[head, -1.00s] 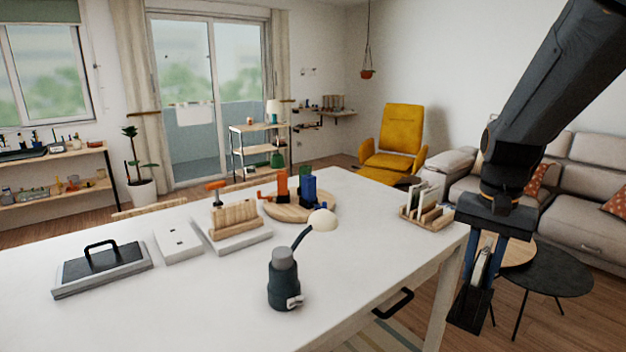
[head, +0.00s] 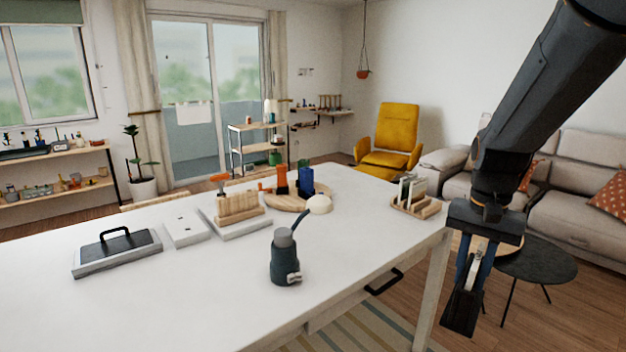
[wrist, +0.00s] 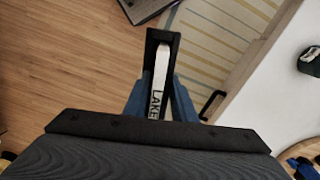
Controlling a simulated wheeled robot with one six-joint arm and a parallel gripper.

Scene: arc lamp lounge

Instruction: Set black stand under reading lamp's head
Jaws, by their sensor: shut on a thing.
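The reading lamp (head: 285,260) stands upright on the white table, with a dark ribbed body, a grey top and a small light knob. Its cream head (head: 319,204) hangs out at the upper right on a bent neck, above the tabletop. My gripper (head: 472,268) points down beyond the table's right edge. It is shut on the black stand (head: 462,308), which hangs over the floor. In the wrist view, the black stand (wrist: 162,37) shows between the blue fingers with a white strip lettered "LAKE". The fingers hide part of it.
The white table (head: 350,265) has clear room around the lamp. A wooden rack (head: 418,209) sits near its right corner. A round board with orange and blue items, a wooden block and a black-handled tray (head: 118,250) stand farther back and left. A dark round table (head: 538,262) is at right.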

